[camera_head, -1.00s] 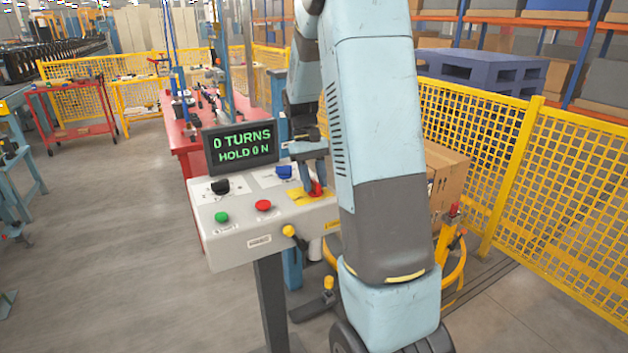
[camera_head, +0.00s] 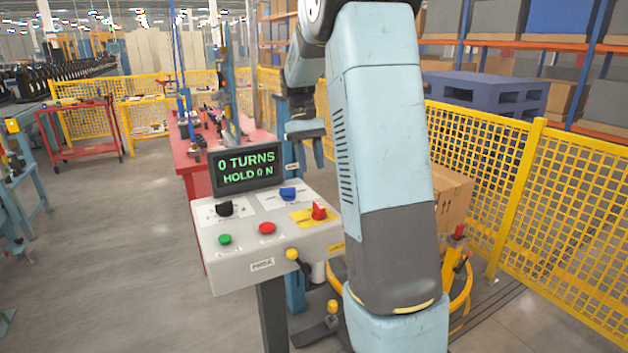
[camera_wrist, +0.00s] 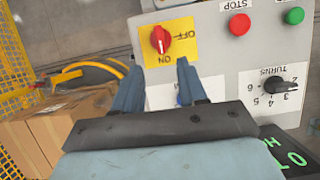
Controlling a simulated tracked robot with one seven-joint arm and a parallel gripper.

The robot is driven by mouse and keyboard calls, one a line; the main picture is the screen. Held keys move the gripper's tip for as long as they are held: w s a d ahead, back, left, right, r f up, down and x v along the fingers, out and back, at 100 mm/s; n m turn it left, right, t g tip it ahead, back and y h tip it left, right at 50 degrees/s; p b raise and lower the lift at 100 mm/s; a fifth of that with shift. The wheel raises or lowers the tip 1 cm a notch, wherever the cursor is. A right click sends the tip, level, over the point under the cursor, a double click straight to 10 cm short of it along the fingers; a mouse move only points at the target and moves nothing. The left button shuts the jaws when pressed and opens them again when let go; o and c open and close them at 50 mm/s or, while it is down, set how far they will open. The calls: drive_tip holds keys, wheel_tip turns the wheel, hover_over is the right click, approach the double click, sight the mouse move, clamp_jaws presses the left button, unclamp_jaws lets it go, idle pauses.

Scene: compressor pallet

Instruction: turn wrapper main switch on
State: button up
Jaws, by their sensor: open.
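The red main switch (camera_head: 319,210) sits on a yellow plate at the right of the grey control panel (camera_head: 232,268). In the wrist view the red switch (camera_wrist: 160,40) shows unobstructed beyond my fingertips, with OFF and ON labels on its yellow plate (camera_wrist: 183,48). Its handle's white mark appears to point toward ON. My gripper (camera_head: 318,160) is above and behind the panel, clear of the switch. In the wrist view my gripper's fingers (camera_wrist: 158,78) are apart with nothing between them.
A carton (camera_head: 452,205) and yellow mesh fence (camera_head: 570,210) stand at the right.

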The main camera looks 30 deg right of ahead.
drive_tip(key=shift+v, duration=1.2)
drive_tip(key=s+a+r+t, duration=0.2)
drive_tip(key=s+a+r, duration=0.1)
drive_tip(key=s, duration=0.3)
drive_tip(key=s+a+r+t, duration=0.2)
drive_tip(key=s+a+t, duration=0.15)
drive_tip(key=s, duration=0.35)
drive_tip(key=s+a+f+t, duration=0.1)
drive_tip(key=s+a+t, duration=0.1)
drive_tip(key=s, duration=0.5)
drive_tip(key=s+a+f+t, duration=0.1)
drive_tip(key=s+a+t, duration=0.1)
drive_tip(key=s+a, duration=0.2)
drive_tip(key=s, duration=0.3)
drive_tip(key=shift+s+f, duration=0.25)
